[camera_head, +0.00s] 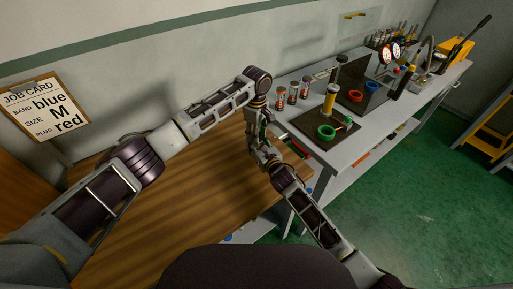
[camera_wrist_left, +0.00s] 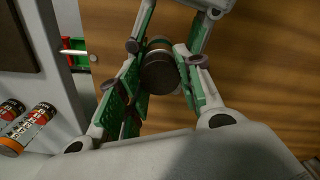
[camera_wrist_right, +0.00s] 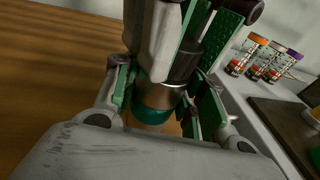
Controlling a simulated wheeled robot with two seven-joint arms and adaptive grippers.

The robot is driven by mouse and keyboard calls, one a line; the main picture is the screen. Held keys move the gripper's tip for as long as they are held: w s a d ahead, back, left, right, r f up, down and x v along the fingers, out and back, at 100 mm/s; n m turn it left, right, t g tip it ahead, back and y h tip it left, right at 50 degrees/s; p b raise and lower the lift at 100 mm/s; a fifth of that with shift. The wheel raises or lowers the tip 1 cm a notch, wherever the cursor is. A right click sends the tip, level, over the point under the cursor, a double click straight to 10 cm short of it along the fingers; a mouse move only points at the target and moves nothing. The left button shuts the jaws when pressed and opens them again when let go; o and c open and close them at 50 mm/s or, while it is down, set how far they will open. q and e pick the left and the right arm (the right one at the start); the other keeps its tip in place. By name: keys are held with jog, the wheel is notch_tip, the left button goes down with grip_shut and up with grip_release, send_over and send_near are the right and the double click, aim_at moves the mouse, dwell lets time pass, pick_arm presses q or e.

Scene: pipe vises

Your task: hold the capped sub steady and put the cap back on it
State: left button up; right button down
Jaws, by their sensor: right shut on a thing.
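The capped sub, a brownish cylinder with a teal band (camera_wrist_right: 150,113), stands between the fingers of my right gripper (camera_wrist_right: 160,95), which is shut on it. A dark cylindrical part (camera_wrist_right: 186,65) shows at its upper end. In the left wrist view a dark round end, seemingly the cap (camera_wrist_left: 160,75), lies between the green pads of my left gripper (camera_wrist_left: 161,62). Whether those pads press on it or stand just clear, I cannot tell. In the head view the left gripper (camera_head: 263,116) comes down from above and meets the right gripper (camera_head: 262,154); the sub is mostly hidden there.
The wooden table (camera_head: 190,215) is clear below the grippers. To the right a grey bench (camera_head: 312,158) holds several small banded jars (camera_head: 293,95), a dark mat with a green ring (camera_head: 326,132), and gauges. A job card (camera_head: 42,105) hangs on the wall.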

pick_arm(q)
jog(key=shift+c, duration=1.2)
jog(key=o, duration=1.1)
jog(key=shift+r, duration=0.2)
jog(key=shift+r, duration=2.1)
jog(key=shift+o, duration=0.3)
jog(key=o, duration=0.5)
